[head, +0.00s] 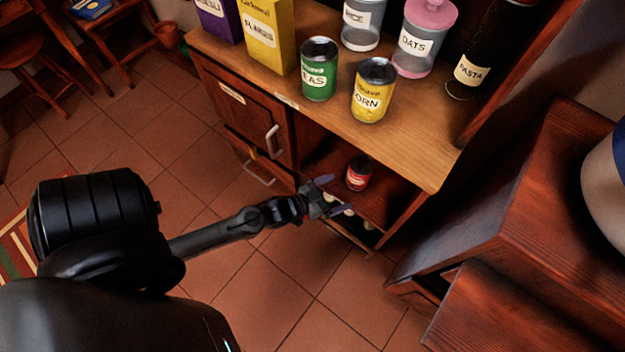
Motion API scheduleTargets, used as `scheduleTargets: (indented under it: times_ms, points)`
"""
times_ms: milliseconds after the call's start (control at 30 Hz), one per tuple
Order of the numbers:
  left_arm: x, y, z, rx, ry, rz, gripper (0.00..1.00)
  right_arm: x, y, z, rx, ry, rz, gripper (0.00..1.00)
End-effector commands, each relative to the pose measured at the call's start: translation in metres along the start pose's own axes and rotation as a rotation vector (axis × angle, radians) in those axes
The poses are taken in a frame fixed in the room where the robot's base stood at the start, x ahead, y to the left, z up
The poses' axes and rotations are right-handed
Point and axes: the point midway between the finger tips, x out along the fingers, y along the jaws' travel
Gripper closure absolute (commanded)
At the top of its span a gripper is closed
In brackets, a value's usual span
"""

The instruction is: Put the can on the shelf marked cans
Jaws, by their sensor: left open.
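A small red can (359,172) with a pale label stands upright on the open shelf (385,196) under the wooden counter. My left gripper (331,195) is open at the front of that shelf, just left of and in front of the can, with its fingers apart. I cannot tell whether a finger touches the can. A green can marked as peas (319,69) and a yellow corn can (373,90) stand upright on the counter top. My right gripper is not in view. Small labels (286,102) on the cabinet front are too small to read.
Jars for rice (362,24), oats (414,45) and pasta (470,72) and tall boxes (267,36) stand on the counter (420,140). A closed cabinet door (245,112) is left of the shelf. A wooden unit (510,215) stands at right. Tiled floor is clear in front.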

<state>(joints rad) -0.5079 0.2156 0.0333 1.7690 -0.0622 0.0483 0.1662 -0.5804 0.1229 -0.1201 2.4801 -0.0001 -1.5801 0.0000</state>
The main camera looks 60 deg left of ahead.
Motion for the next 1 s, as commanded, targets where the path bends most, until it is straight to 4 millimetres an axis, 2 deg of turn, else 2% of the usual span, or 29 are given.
scheduleTargets:
  times_ms: [133, 233, 500, 600, 733, 867, 1000]
  points:
    - [-0.007, 0.028, -0.013, 0.015, -0.223, -0.012, 0.0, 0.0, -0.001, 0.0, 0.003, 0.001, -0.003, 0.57]
    - [-0.023, 0.045, -0.021, 0.026, -0.385, -0.013, 0.0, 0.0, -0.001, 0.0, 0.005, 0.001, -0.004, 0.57]
    - [-0.093, 0.079, -0.046, 0.047, -0.763, 0.014, 0.0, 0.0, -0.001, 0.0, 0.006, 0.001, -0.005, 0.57]
    - [-0.117, 0.086, -0.053, 0.054, -0.86, 0.028, 0.0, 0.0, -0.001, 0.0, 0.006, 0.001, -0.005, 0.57]
    - [-0.139, 0.092, -0.06, 0.058, -0.941, 0.043, 0.0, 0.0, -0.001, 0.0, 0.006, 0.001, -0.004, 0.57]
    - [-0.149, 0.094, -0.063, 0.06, -0.979, 0.049, 0.0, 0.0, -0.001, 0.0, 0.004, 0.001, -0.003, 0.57]
    - [-0.151, 0.094, -0.063, 0.061, -0.987, 0.051, 0.0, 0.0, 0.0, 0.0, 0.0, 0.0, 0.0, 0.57]
